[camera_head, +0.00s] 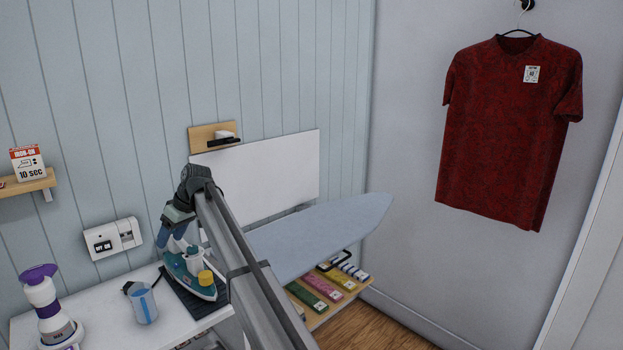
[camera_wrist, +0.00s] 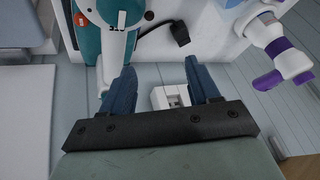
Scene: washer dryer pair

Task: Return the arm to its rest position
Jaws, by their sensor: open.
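My gripper (camera_head: 176,232) is in front of the panelled wall, low over the back of the worktop, with its blue fingers pointing down. In the wrist view my gripper (camera_wrist: 161,72) has its two blue fingers apart and nothing between them. The teal and white iron (camera_head: 190,272) stands on a dark mat just below the fingers in the head view. In the wrist view the iron (camera_wrist: 110,30) lies beyond the left fingertip; whether they touch I cannot tell. My arm reaches up from the bottom of the head view and hides part of the worktop.
The ironing board (camera_head: 325,228) is right of my arm, above a shelf (camera_head: 355,293) of coloured items. A measuring cup (camera_head: 144,304) and a purple-topped bottle (camera_head: 45,305) stand left on the worktop. A wall socket (camera_head: 113,239) is behind. A red shirt (camera_head: 511,125) hangs right.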

